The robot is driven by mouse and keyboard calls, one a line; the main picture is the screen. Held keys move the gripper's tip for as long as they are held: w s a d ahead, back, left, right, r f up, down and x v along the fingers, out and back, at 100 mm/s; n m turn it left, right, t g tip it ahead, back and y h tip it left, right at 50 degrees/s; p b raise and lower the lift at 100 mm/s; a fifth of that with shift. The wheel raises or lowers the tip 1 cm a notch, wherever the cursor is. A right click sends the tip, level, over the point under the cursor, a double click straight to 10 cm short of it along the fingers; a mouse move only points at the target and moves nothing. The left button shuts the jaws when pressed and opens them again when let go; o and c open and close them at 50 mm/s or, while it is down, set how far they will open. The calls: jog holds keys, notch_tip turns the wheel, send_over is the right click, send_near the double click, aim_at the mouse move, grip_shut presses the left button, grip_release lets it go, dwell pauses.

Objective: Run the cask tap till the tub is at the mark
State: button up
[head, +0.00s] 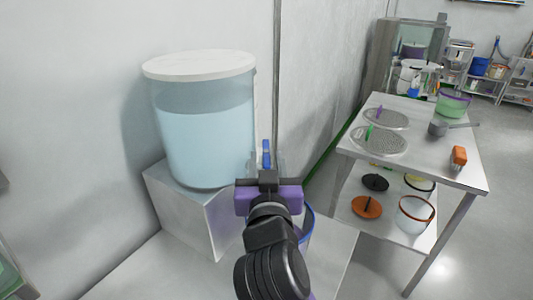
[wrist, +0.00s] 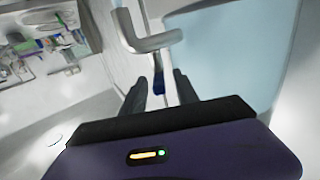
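The clear cask (head: 203,135) with a white lid stands on a pale block, holding light blue liquid to well above half. Its tap has a blue handle (head: 266,150); in the wrist view the handle (wrist: 158,82) lies between my fingertips, beside a grey bent pipe (wrist: 150,40). My gripper (wrist: 161,80) is open, with visible gaps beside the handle. A blue-rimmed tub (head: 310,216) stands below the tap, mostly hidden behind my gripper and arm. Its level and mark are out of sight, and I see no running stream.
The block (head: 190,213) stands on a pale bench against the wall. To the right, a steel table (head: 420,145) holds mesh discs, a green tub, a scoop and an orange item. Its lower shelf holds more discs and tubs. Open floor lies right of it.

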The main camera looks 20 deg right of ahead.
aim_at(266, 151)
jog(key=shift+x, duration=1.7)
grip_shut()
